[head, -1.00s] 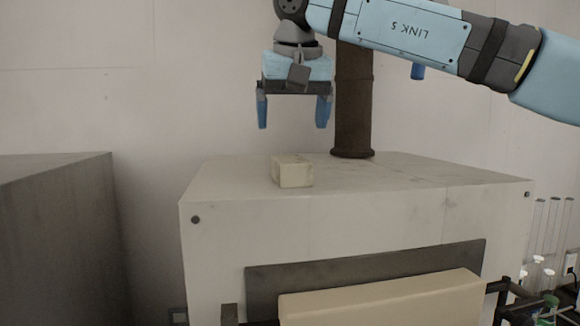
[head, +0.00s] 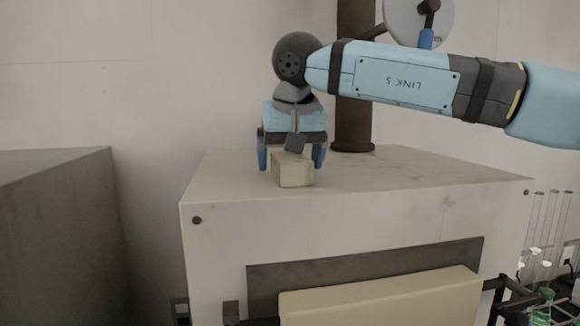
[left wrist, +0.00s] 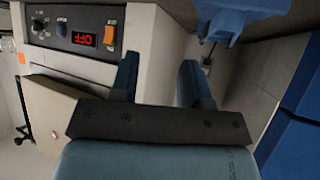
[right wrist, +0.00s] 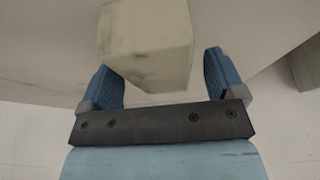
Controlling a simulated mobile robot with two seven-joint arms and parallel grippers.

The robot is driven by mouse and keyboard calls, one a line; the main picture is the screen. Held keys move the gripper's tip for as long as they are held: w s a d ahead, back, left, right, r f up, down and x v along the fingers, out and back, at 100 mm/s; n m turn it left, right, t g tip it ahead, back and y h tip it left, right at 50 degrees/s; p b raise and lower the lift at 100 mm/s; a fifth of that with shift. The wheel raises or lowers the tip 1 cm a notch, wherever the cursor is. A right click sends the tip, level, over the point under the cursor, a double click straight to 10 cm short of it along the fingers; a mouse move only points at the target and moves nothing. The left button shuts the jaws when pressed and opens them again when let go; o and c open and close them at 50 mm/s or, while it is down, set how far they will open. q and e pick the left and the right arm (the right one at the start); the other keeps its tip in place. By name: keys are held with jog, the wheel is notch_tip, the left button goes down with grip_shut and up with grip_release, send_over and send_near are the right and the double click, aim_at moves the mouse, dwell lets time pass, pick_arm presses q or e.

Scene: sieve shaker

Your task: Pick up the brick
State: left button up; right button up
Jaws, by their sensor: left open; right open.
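The brick (head: 294,172) is a small cream block lying on the top of a pale box-shaped unit, near its front left. In the right wrist view the brick (right wrist: 148,42) lies between and beyond the open fingers. My right gripper (head: 291,160) is open and low over the unit, with a finger to each side of the brick and the brick partly in front of it. I cannot tell whether either finger touches it. My left gripper (left wrist: 163,85) is open and empty in the left wrist view, and it is not in the head view.
The pale unit (head: 350,215) has a free top around the brick. A dark vertical pipe (head: 354,80) rises behind it to the right. A grey block (head: 55,230) stands at left. Glass tubes (head: 545,225) stand at far right. A control panel (left wrist: 75,30) reads OFF.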

jog(key=shift+f, duration=0.25)
dwell(0.4)
jog(key=c, duration=1.2)
jog(key=shift+w+r, duration=0.1)
